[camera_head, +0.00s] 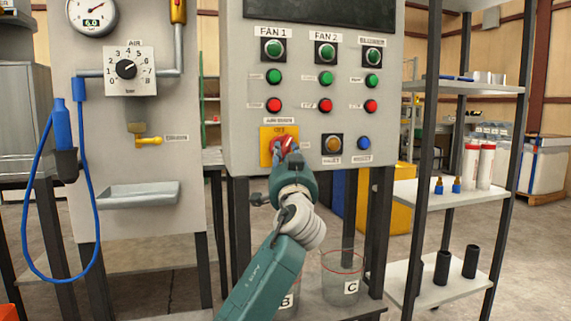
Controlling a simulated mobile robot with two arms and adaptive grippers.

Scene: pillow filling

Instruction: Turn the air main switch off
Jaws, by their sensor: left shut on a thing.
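The air main switch (284,141) is a red rotary knob on a yellow plate (265,155) at the lower left of the grey control panel (240,100). My left gripper (285,150) reaches up to the panel from below and is shut on the red knob. The gripper and wrist cover the lower part of the knob, so its exact angle is hard to tell. The label on the plate above the knob is too small to read surely. My right gripper is not in view.
Fan buttons (326,78) sit above the switch; an orange button (332,144) and a blue button (364,143) sit to its right. An air dial (126,69) is on the left panel. Glass containers, one marked C (343,268), stand below. A shelf rack (450,190) is at right.

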